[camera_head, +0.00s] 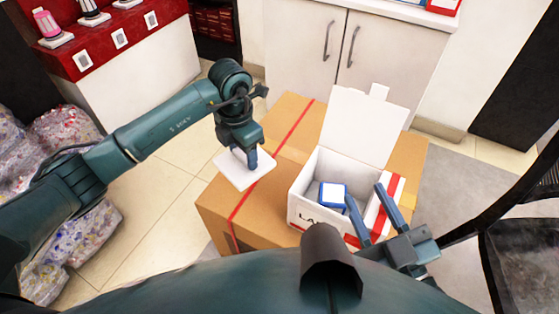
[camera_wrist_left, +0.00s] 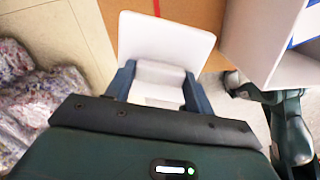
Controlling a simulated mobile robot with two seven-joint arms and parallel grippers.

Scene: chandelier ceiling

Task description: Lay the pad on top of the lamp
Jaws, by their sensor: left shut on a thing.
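A flat white pad (camera_head: 232,174) is held in my left gripper (camera_head: 248,160), above the left side of the cardboard box. In the left wrist view the pad (camera_wrist_left: 165,38) lies between the two fingers (camera_wrist_left: 158,80). A blue and white object (camera_head: 333,194), seemingly the lamp, is inside an open white box (camera_head: 302,196) with its lid up. Its lower part is hidden by the box wall. The held pad is to the left of the white box and apart from it. My right gripper (camera_head: 365,192) is open and empty, its fingers at the white box's front right side.
The white box stands on a large cardboard box (camera_head: 225,205) with red tape. A white cabinet (camera_head: 300,50) is behind. Filled plastic bags (camera_head: 65,128) lie at the left. A red and white display counter (camera_head: 130,65) is at the back left.

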